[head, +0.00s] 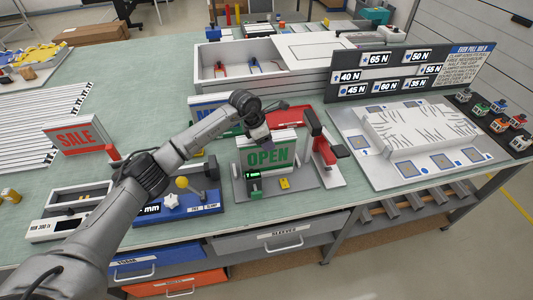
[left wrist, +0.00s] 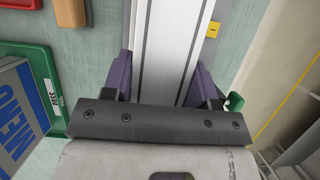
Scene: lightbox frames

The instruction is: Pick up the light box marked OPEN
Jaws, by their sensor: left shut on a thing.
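The gripper hides part of the box's top in the head view. My right gripper is in neither view.
A red press-like stand (head: 322,148) is close to the right of the box. A SALE sign (head: 76,136) stands at the left. A blue device with a yellow knob (head: 200,198) is left of the base plate.

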